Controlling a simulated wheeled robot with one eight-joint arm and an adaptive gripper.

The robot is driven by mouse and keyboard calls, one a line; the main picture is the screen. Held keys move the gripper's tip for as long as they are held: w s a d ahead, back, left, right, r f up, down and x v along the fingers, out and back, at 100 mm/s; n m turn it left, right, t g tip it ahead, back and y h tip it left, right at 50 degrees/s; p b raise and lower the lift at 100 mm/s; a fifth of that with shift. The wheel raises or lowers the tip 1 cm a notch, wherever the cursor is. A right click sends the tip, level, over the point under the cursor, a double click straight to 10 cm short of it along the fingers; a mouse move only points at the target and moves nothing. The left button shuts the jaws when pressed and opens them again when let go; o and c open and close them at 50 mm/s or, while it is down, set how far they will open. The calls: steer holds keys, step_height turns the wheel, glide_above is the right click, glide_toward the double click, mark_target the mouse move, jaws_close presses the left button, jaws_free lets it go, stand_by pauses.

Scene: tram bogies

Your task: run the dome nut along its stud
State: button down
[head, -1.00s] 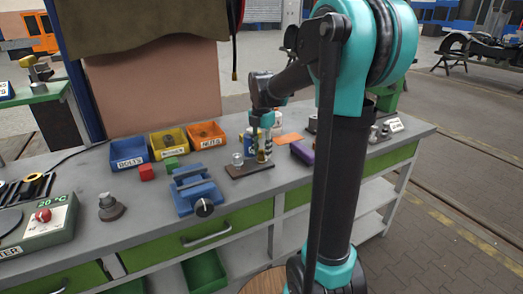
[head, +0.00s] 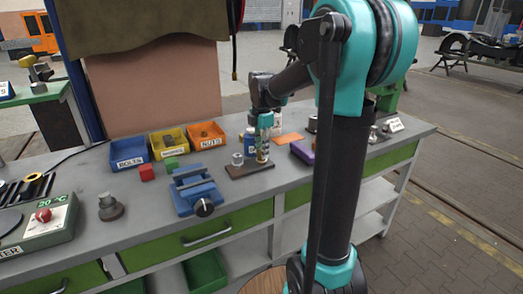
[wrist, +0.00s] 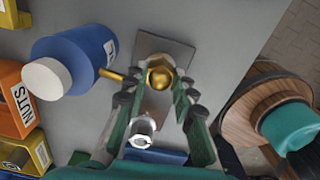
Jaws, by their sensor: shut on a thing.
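The brass-coloured dome nut (wrist: 160,77) sits over a dark base plate (wrist: 165,46); the stud under it is hidden from above in the wrist view. My gripper (wrist: 158,86) points down with its two green-sided fingers on either side of the dome nut, shut on it. In the head view my gripper (head: 263,150) is upright over the right part of the base plate (head: 238,172). A silver nut-like piece (wrist: 143,128) stands on the plate's other end, apart from the fingers; it also shows in the head view (head: 237,159).
A blue vise (head: 195,190) stands left of the plate. Blue, yellow and orange bins (head: 207,136) line the back. A purple block (head: 302,152) lies to the right.

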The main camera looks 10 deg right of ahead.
steer(key=m, duration=0.4)
steer(key=shift+m, duration=0.3)
steer(key=m, duration=1.4)
steer(key=shift+m, duration=0.3)
steer(key=m, duration=1.3)
steer(key=shift+m, duration=0.3)
steer(key=m, duration=0.4)
steer(key=shift+m, duration=0.3)
